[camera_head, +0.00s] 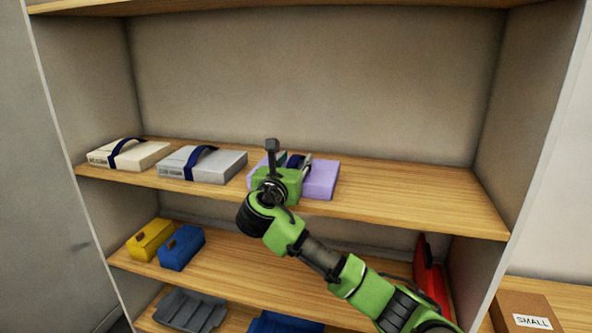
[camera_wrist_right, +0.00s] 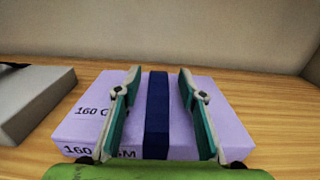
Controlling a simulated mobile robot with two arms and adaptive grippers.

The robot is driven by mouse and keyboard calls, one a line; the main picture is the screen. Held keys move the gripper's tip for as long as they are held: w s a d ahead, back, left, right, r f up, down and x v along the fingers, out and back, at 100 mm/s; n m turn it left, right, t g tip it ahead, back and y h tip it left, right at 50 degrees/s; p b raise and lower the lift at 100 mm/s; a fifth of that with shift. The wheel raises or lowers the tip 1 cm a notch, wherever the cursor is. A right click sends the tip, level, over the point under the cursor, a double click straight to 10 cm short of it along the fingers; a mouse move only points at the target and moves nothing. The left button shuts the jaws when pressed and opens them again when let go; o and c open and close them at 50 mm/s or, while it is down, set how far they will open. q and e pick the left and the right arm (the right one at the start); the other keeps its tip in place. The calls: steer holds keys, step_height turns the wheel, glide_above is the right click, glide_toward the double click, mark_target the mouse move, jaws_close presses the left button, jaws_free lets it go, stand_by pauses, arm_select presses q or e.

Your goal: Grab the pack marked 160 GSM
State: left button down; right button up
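The purple pack (camera_head: 321,180) lies flat on the upper shelf, the rightmost of three packs. In the right wrist view the pack (camera_wrist_right: 225,102) shows "160 G" on its top and a partly hidden "160 …SM" on its front edge. A dark blue strap (camera_wrist_right: 157,105) stands up across its middle. My right gripper (camera_wrist_right: 157,80) is open, with one finger on each side of the strap and a gap to it on both sides. In the head view my right gripper (camera_head: 288,165) hides part of the pack. My left gripper is not in view.
A grey pack (camera_head: 215,166) and a cream pack (camera_head: 130,155), both with blue straps, lie to the left on the same shelf (camera_head: 420,195). The shelf is clear to the right. Yellow (camera_head: 150,240) and blue (camera_head: 182,247) items sit on the shelf below.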

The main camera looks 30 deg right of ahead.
steer(key=shift+a, duration=0.1)
jaws_close()
steer(key=shift+w+r, duration=0.1)
steer(key=shift+r, duration=0.05)
